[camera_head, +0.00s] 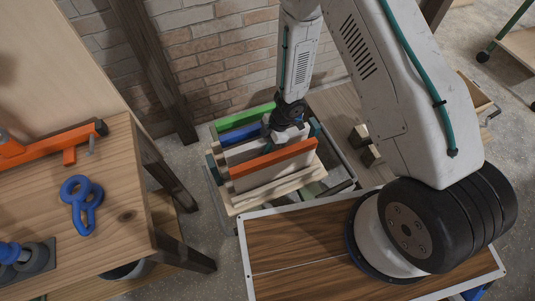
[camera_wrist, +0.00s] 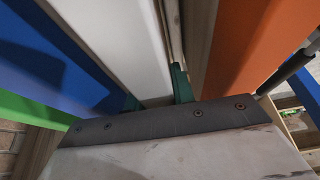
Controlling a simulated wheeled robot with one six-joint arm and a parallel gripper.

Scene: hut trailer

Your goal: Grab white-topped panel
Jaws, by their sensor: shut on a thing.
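The white-topped panel (camera_head: 243,152) stands on edge in a rack of panels, between a blue-topped panel (camera_head: 238,135) and an orange-topped panel (camera_head: 272,159). My gripper (camera_head: 288,138) is over the rack, at the right part of the white-topped panel. In the wrist view the white top (camera_wrist: 125,40) runs between the two green fingers of my gripper (camera_wrist: 157,95), one on each side, and they are shut on it. The fingertips and the panel's lower part are hidden.
A green-topped panel (camera_head: 245,117) stands behind the blue one. A plain wooden panel (camera_head: 275,188) is at the rack's front. A brick wall (camera_head: 215,50) is close behind. A wooden workbench (camera_head: 120,200) with an orange clamp (camera_head: 60,142) and a blue tool (camera_head: 82,205) is at left.

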